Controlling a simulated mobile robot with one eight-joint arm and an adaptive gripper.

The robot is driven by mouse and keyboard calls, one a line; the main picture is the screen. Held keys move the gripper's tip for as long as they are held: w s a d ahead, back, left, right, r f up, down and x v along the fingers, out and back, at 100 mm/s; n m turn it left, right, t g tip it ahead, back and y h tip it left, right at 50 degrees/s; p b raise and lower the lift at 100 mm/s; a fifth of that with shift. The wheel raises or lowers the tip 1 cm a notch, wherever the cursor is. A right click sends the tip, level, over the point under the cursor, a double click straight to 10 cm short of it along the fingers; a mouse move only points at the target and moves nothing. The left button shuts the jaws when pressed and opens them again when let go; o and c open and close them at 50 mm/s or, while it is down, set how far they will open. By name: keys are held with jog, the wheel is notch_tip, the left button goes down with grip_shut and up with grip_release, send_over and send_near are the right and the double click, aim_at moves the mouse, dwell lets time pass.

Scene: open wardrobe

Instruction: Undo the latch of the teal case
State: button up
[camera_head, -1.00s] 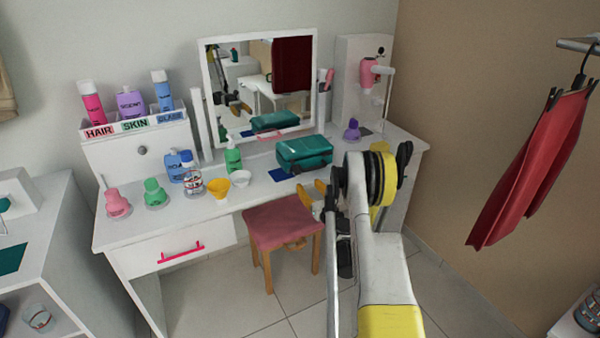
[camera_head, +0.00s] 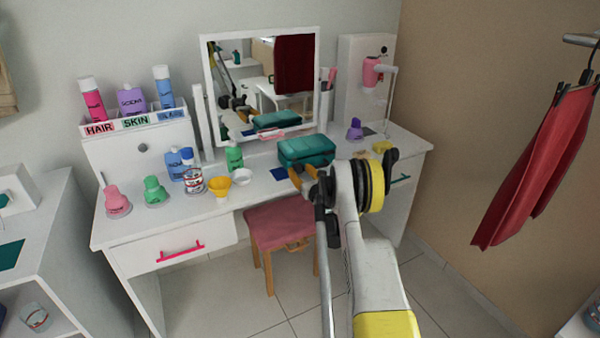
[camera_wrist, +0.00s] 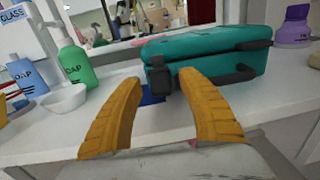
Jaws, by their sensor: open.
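The teal case (camera_head: 306,149) lies closed on the white dressing table, in front of the mirror. In the wrist view the case (camera_wrist: 205,52) fills the upper middle. Its dark latch (camera_wrist: 158,76) is on the near side at the left, and a dark handle (camera_wrist: 235,76) sticks out to the right of it. My gripper (camera_wrist: 160,82) is open, its two orange fingers pointing at the case with the latch between them in the picture. I cannot tell whether they touch it. In the head view my gripper (camera_head: 303,176) is at the table's front edge, just before the case.
A green soap bottle (camera_head: 234,157), a white bowl (camera_head: 242,177) and a yellow cup (camera_head: 219,187) stand left of the case. A purple bottle (camera_head: 355,130) stands to its right. The mirror (camera_head: 262,85) is close behind. A pink stool (camera_head: 283,228) stands below.

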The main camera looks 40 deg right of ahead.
grip_shut()
jog(key=shift+s+a+f+t+h, duration=0.15)
jog(key=shift+f+t+h, duration=0.2)
jog(key=shift+t, duration=0.45)
grip_release()
